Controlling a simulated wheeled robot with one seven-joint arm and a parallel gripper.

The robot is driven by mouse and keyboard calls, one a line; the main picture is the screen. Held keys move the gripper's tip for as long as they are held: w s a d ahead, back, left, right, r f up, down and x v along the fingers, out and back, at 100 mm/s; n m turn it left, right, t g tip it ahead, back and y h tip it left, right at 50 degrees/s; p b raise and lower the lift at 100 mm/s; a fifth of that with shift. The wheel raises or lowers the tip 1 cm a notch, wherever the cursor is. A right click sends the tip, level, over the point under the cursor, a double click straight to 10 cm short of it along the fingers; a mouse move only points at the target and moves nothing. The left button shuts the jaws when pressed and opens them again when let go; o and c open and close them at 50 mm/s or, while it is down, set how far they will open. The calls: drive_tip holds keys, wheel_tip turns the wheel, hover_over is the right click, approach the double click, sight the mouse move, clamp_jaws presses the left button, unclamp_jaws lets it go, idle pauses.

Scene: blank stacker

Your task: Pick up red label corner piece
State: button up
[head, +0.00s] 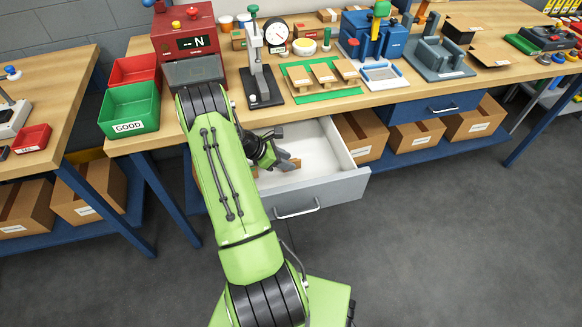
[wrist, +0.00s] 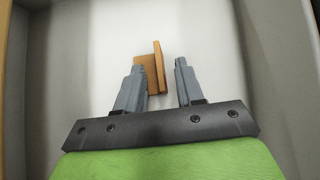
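An orange-brown corner piece (wrist: 150,74) with an upright flange lies on the pale drawer floor in the wrist view. No red label can be made out on it. My gripper (wrist: 159,67) is open, one finger on each side of the piece. The left finger overlaps its lower left part, and a gap shows between the piece and the right finger. I cannot tell whether either finger touches it. In the head view my gripper (head: 287,163) reaches down inside the open drawer (head: 325,140), and brown bits show beside it.
The drawer's walls and grey front (head: 318,193) surround my gripper. The workbench (head: 230,110) edge is just behind it. A green GOOD bin (head: 130,106), a red bin (head: 133,69) and a press stand (head: 260,80) stand on the bench. Cardboard boxes (head: 415,133) sit on the shelf below.

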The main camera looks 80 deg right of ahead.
drive_tip(key=x, duration=0.2)
drive_tip(key=shift+s+d+f, duration=0.1)
drive_tip(key=shift+s+f, duration=0.05)
drive_tip(key=shift+f, duration=0.1)
clamp_jaws()
drive_tip(key=shift+r, duration=0.1)
